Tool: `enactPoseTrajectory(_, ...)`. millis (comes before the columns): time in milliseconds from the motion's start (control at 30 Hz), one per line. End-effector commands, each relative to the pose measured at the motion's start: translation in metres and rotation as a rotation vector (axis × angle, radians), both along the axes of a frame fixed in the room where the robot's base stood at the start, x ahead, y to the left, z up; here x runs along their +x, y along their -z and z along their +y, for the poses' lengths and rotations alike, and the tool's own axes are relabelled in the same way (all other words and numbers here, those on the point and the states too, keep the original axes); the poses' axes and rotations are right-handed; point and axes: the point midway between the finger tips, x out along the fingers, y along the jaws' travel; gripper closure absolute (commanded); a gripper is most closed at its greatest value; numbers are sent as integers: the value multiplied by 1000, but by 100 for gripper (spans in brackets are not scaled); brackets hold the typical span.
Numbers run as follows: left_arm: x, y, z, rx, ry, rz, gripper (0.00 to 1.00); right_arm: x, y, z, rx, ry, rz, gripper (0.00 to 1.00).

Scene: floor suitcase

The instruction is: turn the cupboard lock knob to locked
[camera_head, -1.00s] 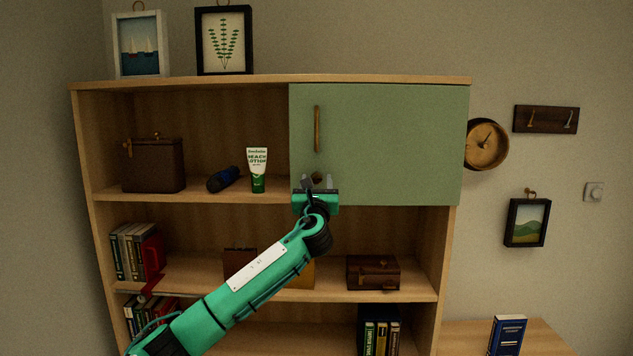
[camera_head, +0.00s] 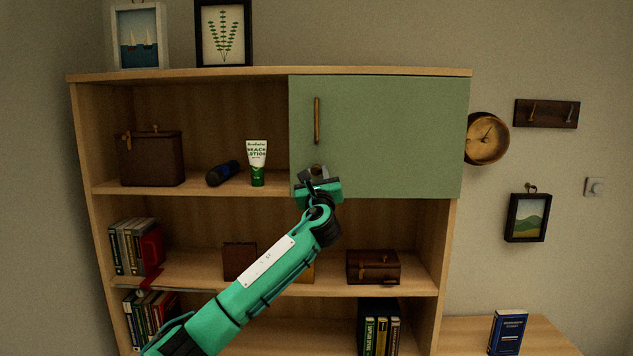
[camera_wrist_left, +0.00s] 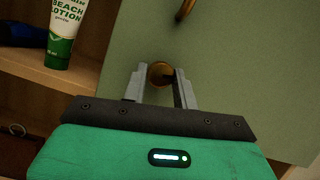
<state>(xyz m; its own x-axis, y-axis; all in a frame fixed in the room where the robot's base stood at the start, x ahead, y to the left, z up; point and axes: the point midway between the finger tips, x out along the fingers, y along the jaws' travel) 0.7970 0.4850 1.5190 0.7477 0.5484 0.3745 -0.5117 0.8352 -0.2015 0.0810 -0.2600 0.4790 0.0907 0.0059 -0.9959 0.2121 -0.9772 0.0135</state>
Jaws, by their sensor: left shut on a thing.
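The green cupboard door (camera_head: 400,130) is closed on the upper right of the shelf unit. Its brass lock knob (camera_head: 317,170) sits low near the door's left edge, partly hidden behind my left gripper. In the left wrist view the round knob (camera_wrist_left: 160,73) shows between the two fingers. My left gripper (camera_head: 316,176) is shut on the knob, one finger on each side, and looks tilted in the head view. It also shows in the left wrist view (camera_wrist_left: 160,88). The knob's lock marking cannot be made out. My right gripper is not in view.
A vertical door handle (camera_head: 317,120) stands above the knob. A lotion tube (camera_head: 257,163) and a dark blue bottle (camera_head: 222,173) are on the open shelf left of the door. A brown box (camera_head: 373,267) sits on the shelf below.

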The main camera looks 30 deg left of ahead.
Motion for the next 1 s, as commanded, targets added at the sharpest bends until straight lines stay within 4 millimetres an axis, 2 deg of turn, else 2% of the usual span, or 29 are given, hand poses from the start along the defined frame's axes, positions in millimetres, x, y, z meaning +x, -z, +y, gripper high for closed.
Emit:
enactPoseTrajectory(33,0,4,-1,-39,1,-24,94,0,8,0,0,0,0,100)
enactPoseTrajectory(400,2,1,-3,-337,1,-207,94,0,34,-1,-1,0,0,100)
enactPoseTrajectory(1000,3,-4,-5,-821,-1,-503,94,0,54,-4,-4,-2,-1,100)
